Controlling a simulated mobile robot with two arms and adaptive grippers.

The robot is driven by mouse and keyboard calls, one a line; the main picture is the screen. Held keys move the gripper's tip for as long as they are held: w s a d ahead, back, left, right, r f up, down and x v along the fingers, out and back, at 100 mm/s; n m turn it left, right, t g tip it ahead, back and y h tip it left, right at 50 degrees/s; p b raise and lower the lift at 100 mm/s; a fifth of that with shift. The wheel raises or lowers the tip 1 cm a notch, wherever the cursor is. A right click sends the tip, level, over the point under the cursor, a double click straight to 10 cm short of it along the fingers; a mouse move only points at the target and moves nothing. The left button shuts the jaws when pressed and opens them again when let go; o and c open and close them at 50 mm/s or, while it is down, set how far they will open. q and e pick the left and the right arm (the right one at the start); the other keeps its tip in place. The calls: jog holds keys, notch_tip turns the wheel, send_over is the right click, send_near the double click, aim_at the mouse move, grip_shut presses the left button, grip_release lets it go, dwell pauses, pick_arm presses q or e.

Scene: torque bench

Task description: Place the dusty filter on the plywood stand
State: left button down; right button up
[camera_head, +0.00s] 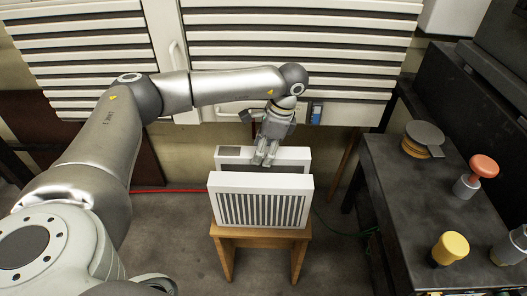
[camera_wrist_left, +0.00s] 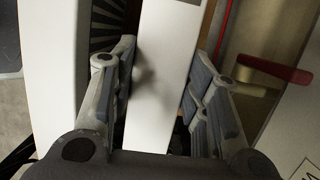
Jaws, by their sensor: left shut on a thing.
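Two white-framed filters stand one behind the other at the plywood stand (camera_head: 262,240). The front filter (camera_head: 260,183) shows a face of grey and white slats and sits on the stand top. The rear filter (camera_head: 293,155) shows a white top edge and a strip of dark face; its lower part is hidden. I cannot tell from dirt which one is dusty. My left gripper (camera_head: 265,158) points down and is shut on the rear filter's top edge. In the left wrist view, its fingers lie on both sides of that white edge (camera_wrist_left: 162,60). My right gripper is not in view.
A dark bench (camera_head: 390,185) at right holds a round tan-and-grey part (camera_head: 422,140), a red-topped knob (camera_head: 482,167) and a yellow-topped knob (camera_head: 450,247). A louvred cabinet (camera_head: 300,45) stands behind. A red-handled valve (camera_wrist_left: 275,68) shows beside the gripper.

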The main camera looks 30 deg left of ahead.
pick_arm(q)
jog(key=c, duration=0.8)
grip_release()
jog(key=shift+r, duration=0.1)
jog(key=p+v, duration=0.1)
jog(key=v, duration=0.6)
jog(key=shift+r+p, duration=0.15)
jog(key=shift+p, duration=0.15)
jog(key=v, duration=0.4)
jog(key=shift+w+r+p, duration=0.1)
jog(key=shift+r+p, duration=0.2)
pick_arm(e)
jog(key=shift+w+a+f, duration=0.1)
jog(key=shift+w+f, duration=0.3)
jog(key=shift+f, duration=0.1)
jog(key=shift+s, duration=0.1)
